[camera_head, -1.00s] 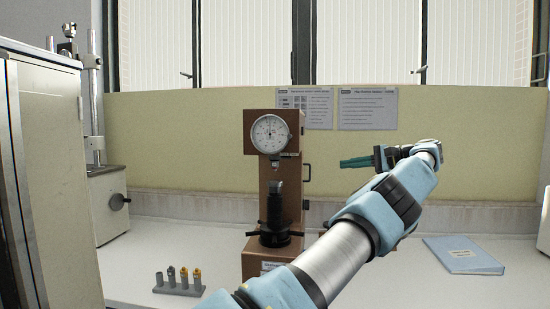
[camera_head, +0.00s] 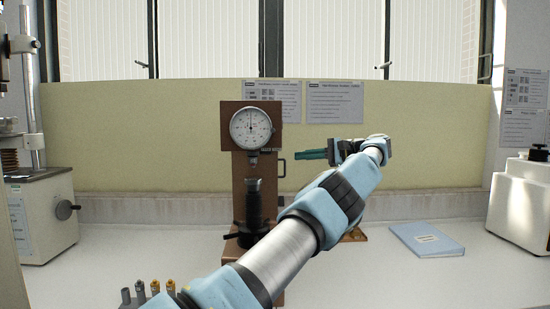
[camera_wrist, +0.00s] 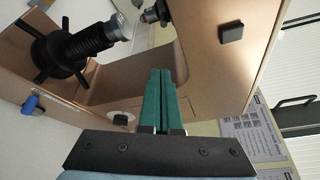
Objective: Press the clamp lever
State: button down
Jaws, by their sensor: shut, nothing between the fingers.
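The brown hardness tester (camera_head: 241,175) with a round white dial stands on the bench, left of my gripper (camera_head: 300,154). A thin black handle (camera_head: 282,168) shows on its right side; I cannot tell whether it is the clamp lever. In the wrist view, my green gripper fingers (camera_wrist: 158,75) are shut together and empty, in front of the tester's brown body (camera_wrist: 215,80). A blue-tipped lever (camera_wrist: 33,105) shows at the lower left, and a small black knob (camera_wrist: 121,119) beside the fingers. Contact with the tester cannot be told.
The tester's spindle and spoked black handwheel (camera_wrist: 62,52) lie left of the fingers in the wrist view. Several specimen pegs (camera_head: 155,288) stand at the front left. A blue folder (camera_head: 425,239) lies on the right, before a white machine (camera_head: 520,205). Another machine stands left (camera_head: 45,215).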

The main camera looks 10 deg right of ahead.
aim_at(265, 153)
jog(key=w+a+b, duration=0.1)
jog(key=a, duration=0.7)
jog(key=shift+w+a+r, duration=0.2)
jog(key=shift+w+a, duration=0.05)
jog(key=shift+a, duration=0.1)
jog(key=shift+s, duration=0.1)
